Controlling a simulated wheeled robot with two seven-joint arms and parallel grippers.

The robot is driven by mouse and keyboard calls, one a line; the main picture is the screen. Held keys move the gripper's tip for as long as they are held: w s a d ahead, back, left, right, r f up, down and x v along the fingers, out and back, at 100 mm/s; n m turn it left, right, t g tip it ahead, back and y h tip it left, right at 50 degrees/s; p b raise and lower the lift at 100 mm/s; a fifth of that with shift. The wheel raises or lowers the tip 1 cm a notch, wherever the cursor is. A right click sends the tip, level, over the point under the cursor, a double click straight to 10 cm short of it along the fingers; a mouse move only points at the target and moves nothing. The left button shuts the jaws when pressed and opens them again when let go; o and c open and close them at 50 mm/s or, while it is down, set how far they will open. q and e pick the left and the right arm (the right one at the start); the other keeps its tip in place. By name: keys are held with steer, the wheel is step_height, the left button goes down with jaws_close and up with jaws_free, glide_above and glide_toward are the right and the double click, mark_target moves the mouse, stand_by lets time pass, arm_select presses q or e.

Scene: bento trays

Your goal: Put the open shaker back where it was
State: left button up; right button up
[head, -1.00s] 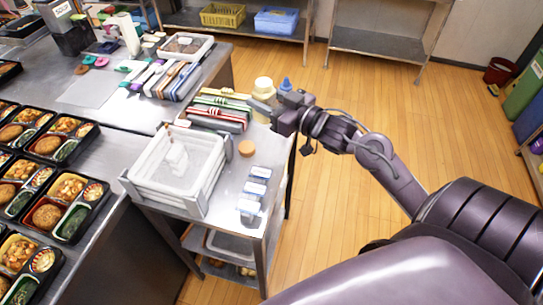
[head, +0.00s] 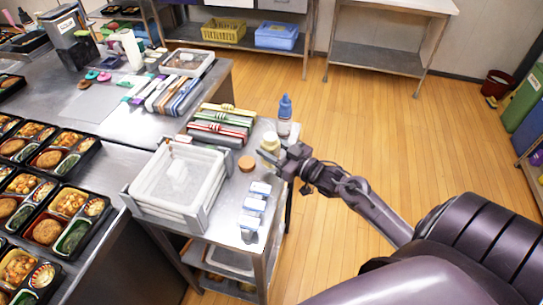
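The open shaker (head: 269,141) is a small pale-yellow container at the right edge of the metal cart (head: 226,212). My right gripper (head: 272,153) is around it from the near right side and appears shut on it. The fingers hide its lower part, so I cannot tell whether its base touches the cart top. A round orange-brown lid or disc (head: 246,163) lies on the cart just left of it. My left gripper is not in view.
A blue-capped bottle (head: 284,116) stands behind the shaker. Several white-and-blue boxes (head: 254,204) line the cart's near right part. A white tray (head: 178,178) fills its left. Colourful utensils (head: 217,126) lie behind. Filled bento trays (head: 75,201) cover the left counter.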

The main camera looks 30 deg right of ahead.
steer(key=shift+f, duration=1.8)
steer(key=shift+o, duration=0.6)
steer(key=shift+f, duration=0.2)
steer(key=o, duration=0.4)
steer(key=shift+o, duration=0.2)
steer(key=shift+r, duration=0.1)
